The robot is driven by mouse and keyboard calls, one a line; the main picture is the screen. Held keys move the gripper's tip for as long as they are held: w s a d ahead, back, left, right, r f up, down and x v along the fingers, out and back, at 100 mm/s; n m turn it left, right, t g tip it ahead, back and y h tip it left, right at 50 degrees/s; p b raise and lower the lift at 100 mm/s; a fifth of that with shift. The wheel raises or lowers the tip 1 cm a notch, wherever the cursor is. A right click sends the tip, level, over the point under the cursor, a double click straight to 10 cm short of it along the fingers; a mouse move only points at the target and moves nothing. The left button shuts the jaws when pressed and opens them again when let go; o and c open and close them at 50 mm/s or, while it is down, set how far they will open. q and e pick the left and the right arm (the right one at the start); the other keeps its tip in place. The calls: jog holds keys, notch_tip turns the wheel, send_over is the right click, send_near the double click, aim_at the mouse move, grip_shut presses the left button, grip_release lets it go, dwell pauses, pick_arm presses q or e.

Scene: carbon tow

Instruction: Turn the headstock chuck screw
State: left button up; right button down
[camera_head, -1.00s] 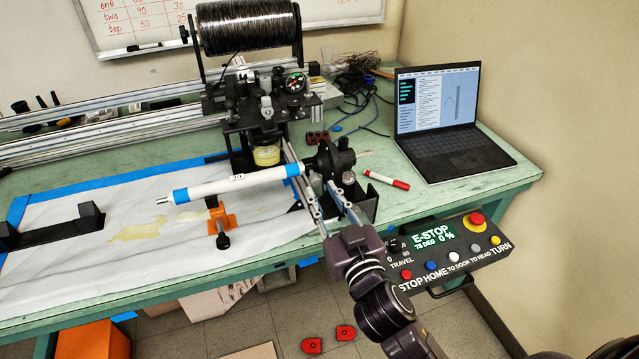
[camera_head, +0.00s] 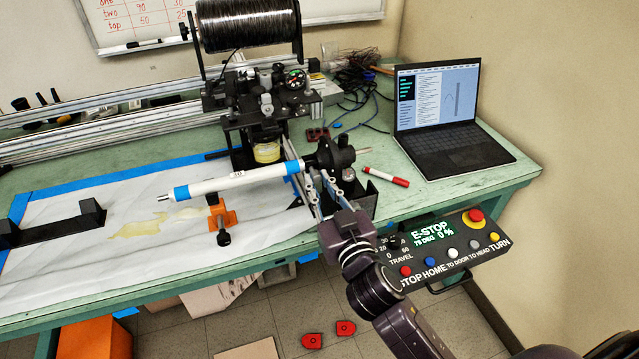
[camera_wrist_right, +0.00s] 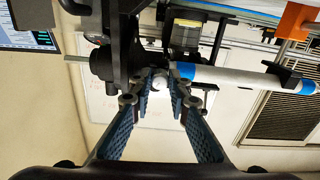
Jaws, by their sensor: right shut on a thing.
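The headstock chuck (camera_head: 336,154) is a black round body at the right end of a white tube (camera_head: 235,179) with blue bands. My right gripper (camera_head: 314,176) reaches up to the chuck from the front edge of the bench. In the right wrist view its two blue-padded fingers (camera_wrist_right: 160,84) come together around a small pale, round screw head (camera_wrist_right: 159,82) below the chuck (camera_wrist_right: 104,65). The fingers are shut on this screw; their tips partly hide it. The screw's turn angle cannot be told. My left gripper is not in view.
A control box (camera_head: 440,247) with buttons and a red E-stop hangs at the bench front, right of my right arm. A red marker (camera_head: 386,177) and an open laptop (camera_head: 447,140) lie right of the chuck. An orange clamp-like part (camera_head: 222,217) stands below the tube.

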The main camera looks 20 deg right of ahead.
jog(key=n+p, duration=0.1)
jog(key=n, duration=0.3)
jog(key=shift+p, duration=0.4)
jog(key=n+p, duration=0.1)
jog(key=n, duration=0.4)
jog(key=shift+n, duration=0.3)
dwell(0.3)
jog(key=c, duration=2.1)
grip_release()
jog(key=shift+s, duration=0.6)
jog(key=s, duration=1.1)
jog(key=shift+d, duration=0.15)
